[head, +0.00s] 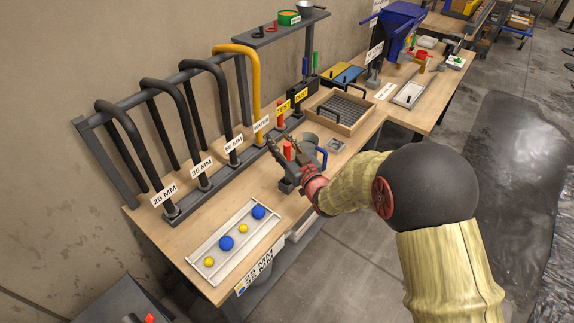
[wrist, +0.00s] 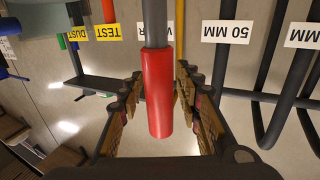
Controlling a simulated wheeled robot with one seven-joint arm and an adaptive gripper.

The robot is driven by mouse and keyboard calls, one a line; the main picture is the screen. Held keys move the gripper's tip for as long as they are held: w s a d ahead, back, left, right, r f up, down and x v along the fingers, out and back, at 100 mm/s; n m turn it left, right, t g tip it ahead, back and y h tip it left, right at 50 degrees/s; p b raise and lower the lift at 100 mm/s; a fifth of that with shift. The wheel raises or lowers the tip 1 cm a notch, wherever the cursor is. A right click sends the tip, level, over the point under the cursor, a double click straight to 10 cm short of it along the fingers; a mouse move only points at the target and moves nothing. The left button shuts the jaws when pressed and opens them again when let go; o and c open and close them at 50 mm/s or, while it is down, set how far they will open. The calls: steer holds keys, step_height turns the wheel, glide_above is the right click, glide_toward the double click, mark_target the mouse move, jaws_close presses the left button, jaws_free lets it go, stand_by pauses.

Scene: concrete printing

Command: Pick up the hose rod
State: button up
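A rod with a red grip and a grey shaft, which I take to be the hose rod (head: 288,150), stands near the front edge of the wooden bench. In the wrist view its red grip (wrist: 158,95) lies between my fingers. My gripper (head: 284,147) is open, one finger on each side of the grip. Narrow gaps show between the grip and the finger pads (wrist: 157,88), slightly narrower on the right side. The rod's lower end is partly hidden by my gripper in the head view.
Black hoses (head: 176,88) and a yellow hose (head: 256,90) hang on a rack behind, with size labels. A tray of blue and yellow balls (head: 222,262) lies at the front left.

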jaws_close()
stand_by(0.5)
stand_by(0.4)
